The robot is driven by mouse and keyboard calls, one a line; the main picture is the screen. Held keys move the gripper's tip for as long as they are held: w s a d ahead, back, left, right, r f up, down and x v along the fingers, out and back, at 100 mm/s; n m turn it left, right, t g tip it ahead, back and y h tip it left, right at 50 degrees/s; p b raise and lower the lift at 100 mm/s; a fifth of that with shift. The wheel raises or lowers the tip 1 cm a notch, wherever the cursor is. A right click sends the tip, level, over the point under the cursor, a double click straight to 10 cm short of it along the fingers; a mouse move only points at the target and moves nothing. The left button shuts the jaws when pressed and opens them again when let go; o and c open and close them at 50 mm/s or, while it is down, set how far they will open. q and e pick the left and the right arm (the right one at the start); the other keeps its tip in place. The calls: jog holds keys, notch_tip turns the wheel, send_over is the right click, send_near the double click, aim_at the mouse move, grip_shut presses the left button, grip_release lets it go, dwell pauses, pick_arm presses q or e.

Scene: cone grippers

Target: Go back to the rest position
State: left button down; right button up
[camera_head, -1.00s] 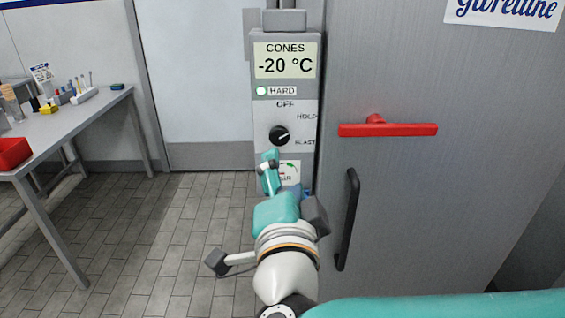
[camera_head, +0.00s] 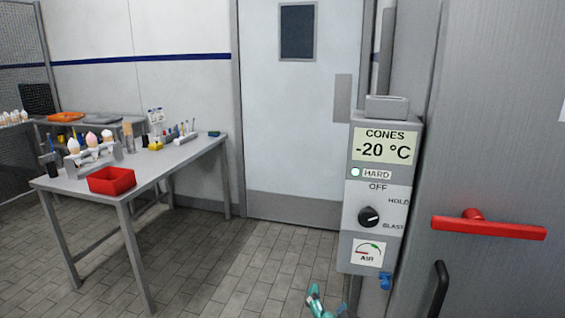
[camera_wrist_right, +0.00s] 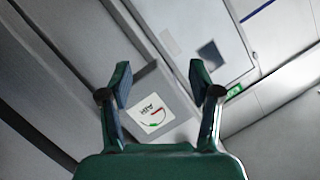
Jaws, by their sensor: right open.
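My right gripper (camera_head: 316,294) shows at the bottom edge of the head view, below and to the left of the control box (camera_head: 350,230). In the right wrist view the right gripper (camera_wrist_right: 159,88) is open, its two fingers well apart with nothing between them. The AIR gauge label (camera_wrist_right: 152,108) of the box shows beyond the fingers, apart from them. The box's dial (camera_head: 369,217) points between HOLD and BLAST, and its display (camera_head: 382,146) reads CONES -20 °C. A light beside HARD (camera_head: 355,172) is lit. My left gripper is not in view.
A large grey cabinet door with a red handle (camera_head: 488,228) and a black grip (camera_head: 440,290) stands at the right. A table (camera_head: 165,165) at the left holds a red bin (camera_head: 111,180), several cones and small tools. The tiled floor (camera_head: 225,265) between is clear.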

notch_tip(320, 180, down, 14)
jog(key=s+d+n+g+y+p, duration=0.1)
jog(key=d+n+g+y+p, duration=0.1)
jog(key=n+g, duration=0.15)
jog(key=s+f+n+g+y+p, duration=0.2)
jog(key=s+f+g, duration=0.8)
jog(key=s+f, duration=0.9)
jog(key=shift+s+d+f+y, duration=0.15)
jog(key=shift+s+d+y, duration=0.3)
jog(key=shift+s, duration=0.8)
jog(key=shift+g, duration=0.25)
